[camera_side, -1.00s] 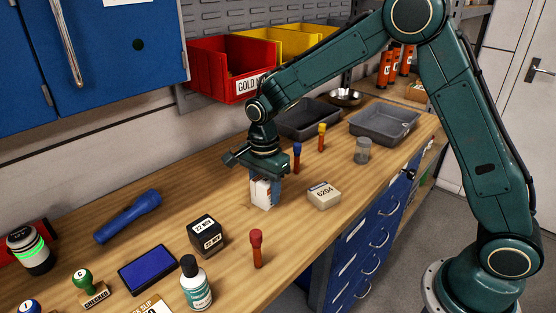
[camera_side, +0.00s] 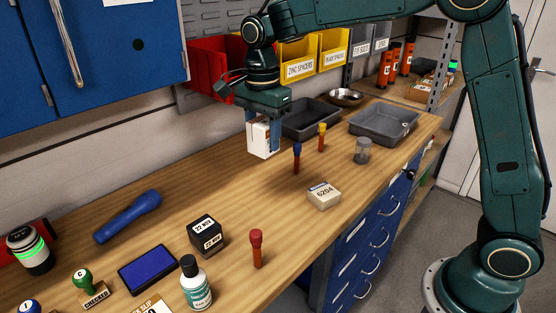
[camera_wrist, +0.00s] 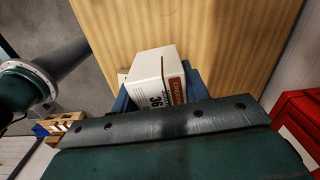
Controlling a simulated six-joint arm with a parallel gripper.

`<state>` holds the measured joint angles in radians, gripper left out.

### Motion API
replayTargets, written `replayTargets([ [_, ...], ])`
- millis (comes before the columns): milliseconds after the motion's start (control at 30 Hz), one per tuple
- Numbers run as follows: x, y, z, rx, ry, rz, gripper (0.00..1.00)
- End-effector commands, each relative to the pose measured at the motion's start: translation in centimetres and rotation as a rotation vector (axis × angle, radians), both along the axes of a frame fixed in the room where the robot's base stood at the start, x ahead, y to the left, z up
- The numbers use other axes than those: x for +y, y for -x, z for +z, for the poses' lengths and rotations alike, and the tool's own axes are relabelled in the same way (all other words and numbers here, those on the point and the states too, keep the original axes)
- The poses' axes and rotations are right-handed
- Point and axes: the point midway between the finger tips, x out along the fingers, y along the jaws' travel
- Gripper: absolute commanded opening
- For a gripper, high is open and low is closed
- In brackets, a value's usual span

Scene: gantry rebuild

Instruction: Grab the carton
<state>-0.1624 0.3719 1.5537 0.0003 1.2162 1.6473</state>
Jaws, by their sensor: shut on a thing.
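The carton (camera_side: 259,141) is a small white box with a brown-orange panel. My gripper (camera_side: 263,134) points down and is shut on it, with a blue finger on either side. The carton hangs above the wooden bench, roughly upright. In the wrist view the carton (camera_wrist: 158,78) sits between the blue fingers of my gripper (camera_wrist: 160,90), its white top and printed side showing. Part of it is hidden behind the gripper body.
A box marked 6204 (camera_side: 323,195), a blue-topped marker (camera_side: 297,158) and a yellow-topped one (camera_side: 322,137) stand on the bench (camera_side: 200,180). Grey trays (camera_side: 384,123) lie behind. Red and yellow bins (camera_side: 299,62) hang close behind my gripper. Stamps and bottles fill the front left.

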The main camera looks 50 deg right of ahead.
Motion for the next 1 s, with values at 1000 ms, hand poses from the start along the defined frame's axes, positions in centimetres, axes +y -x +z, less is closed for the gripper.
replayTargets([
  [1000, 0.0, 0.0, 5.5, -0.001, 0.0, 0.0, 0.19],
])
